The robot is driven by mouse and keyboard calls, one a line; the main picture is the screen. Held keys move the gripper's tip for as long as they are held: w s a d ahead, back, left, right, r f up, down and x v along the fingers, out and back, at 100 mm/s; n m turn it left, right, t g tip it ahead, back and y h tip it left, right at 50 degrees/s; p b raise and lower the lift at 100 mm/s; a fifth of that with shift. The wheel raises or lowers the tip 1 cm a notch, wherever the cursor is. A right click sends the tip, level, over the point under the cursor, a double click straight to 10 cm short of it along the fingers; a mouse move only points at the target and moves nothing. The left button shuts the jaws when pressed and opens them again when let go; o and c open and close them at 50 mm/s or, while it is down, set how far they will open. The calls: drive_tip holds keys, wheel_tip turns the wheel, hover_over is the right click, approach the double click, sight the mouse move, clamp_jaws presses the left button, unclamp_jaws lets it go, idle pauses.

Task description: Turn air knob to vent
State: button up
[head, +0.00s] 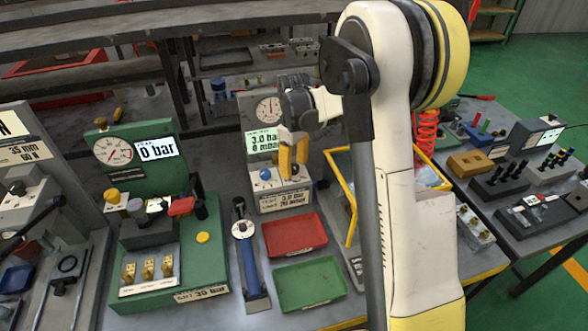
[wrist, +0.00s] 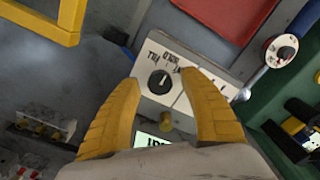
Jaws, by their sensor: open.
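The test unit (head: 285,199) has a round gauge and a display reading 3.0 bar and 0 mbar. In the wrist view, a black round knob (wrist: 159,82) sits on its white panel (wrist: 150,57), with printed labels around it that are hard to read. My gripper (head: 293,172) is above this panel. In the wrist view my gripper (wrist: 160,80) shows its two yellow fingers spread, one on each side of the black knob, with nothing held. Whether the fingertips touch the panel cannot be told. A blue knob (head: 265,174) is left of the fingers in the head view.
A red tray (head: 295,234) and a green tray (head: 309,282) lie in front of the unit. A blue-handled tool (head: 247,262) and a green gauge block (head: 200,270) stand to the left. A yellow frame (head: 352,222) rises close on the right.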

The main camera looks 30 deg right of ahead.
clamp_jaws()
drive_tip(key=shift+m, duration=0.3)
drive_tip(key=m, duration=0.3)
drive_tip(key=shift+m+p, duration=0.3)
drive_tip(key=shift+p, duration=0.1)
drive_tip(key=m, duration=0.4)
drive_tip(key=shift+m, duration=0.3)
idle(0.3)
